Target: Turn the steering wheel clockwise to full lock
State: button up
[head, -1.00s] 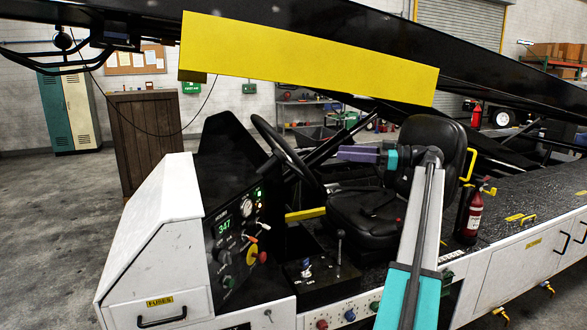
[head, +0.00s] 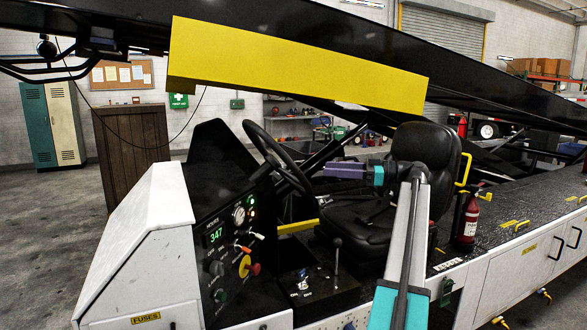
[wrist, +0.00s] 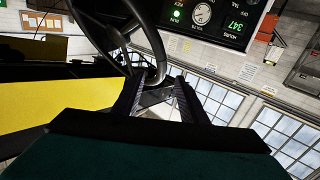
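The black steering wheel (head: 274,152) stands tilted above the dash console in the head view. Its rim (wrist: 147,35) also shows in the wrist view, curving down to between my fingers. My gripper (head: 316,172) is at the right side of the wheel, in front of the seat. In the wrist view my gripper (wrist: 160,82) has its two dark fingers apart, one on each side of the lower end of the visible rim. I cannot tell whether either finger touches the rim.
The console (head: 228,240) with a green 347 display, gauge and knobs is left of the wheel. A black seat (head: 425,150) stands behind my arm. A lever (head: 337,255) rises from the floor panel below. A yellow-sided boom (head: 300,65) crosses above.

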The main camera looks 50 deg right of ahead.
aim_at(292, 167)
jog(key=p+x, duration=0.3)
jog(key=x, duration=1)
jog(key=shift+w+a+p, duration=0.15)
jog(key=shift+w+p, duration=0.1)
jog(key=shift+p, duration=0.1)
grip_shut()
